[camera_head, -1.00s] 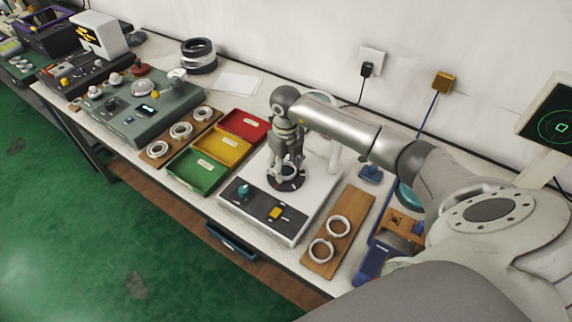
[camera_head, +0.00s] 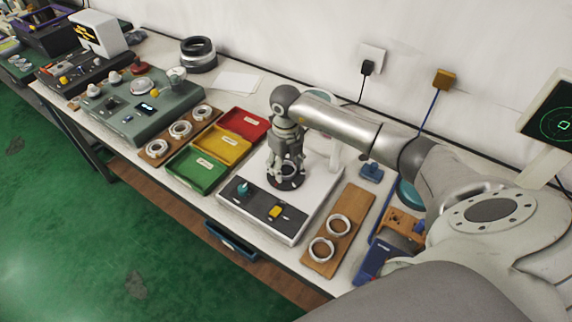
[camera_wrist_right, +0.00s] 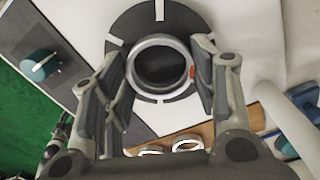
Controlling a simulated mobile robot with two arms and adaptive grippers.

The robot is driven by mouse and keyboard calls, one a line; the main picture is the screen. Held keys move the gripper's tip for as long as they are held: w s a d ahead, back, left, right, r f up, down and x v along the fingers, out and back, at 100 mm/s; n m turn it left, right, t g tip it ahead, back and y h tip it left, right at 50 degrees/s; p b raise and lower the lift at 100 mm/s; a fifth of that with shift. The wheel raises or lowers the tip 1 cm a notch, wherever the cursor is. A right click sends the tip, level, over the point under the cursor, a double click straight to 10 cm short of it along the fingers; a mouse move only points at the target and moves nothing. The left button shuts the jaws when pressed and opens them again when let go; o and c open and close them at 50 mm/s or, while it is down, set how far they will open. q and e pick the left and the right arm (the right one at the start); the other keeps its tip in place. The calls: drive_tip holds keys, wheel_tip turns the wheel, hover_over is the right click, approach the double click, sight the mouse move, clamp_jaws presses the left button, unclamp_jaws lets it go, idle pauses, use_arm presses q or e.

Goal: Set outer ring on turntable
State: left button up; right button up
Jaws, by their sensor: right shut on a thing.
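A grey metal outer ring (camera_wrist_right: 140,45) lies between the fingers of my right gripper (camera_wrist_right: 158,74) in the right wrist view. The gripper is shut on it. The ring is over the middle of a dark round turntable (camera_wrist_right: 120,22) with white marks. Whether it touches the turntable I cannot tell. In the head view my right gripper (camera_head: 287,175) points down over the turntable (camera_head: 288,187), hiding most of the ring. The turntable is on a white machine (camera_head: 318,190) with a teal knob (camera_head: 243,190) and a yellow button (camera_head: 274,211). My left gripper is not in view.
A wooden board (camera_head: 325,262) with two rings lies right of the machine. Green (camera_head: 190,180), yellow (camera_head: 218,160) and red (camera_head: 252,118) trays stand to its left. Beyond them, another board (camera_head: 160,155) holds three rings. A white post (camera_head: 337,152) stands behind the turntable.

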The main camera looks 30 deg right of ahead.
drive_tip(key=o, duration=1.1)
drive_tip(key=shift+o, duration=0.2)
drive_tip(key=shift+r, duration=0.1)
wheel_tip(320, 180, up, 12)
idle(0.5)
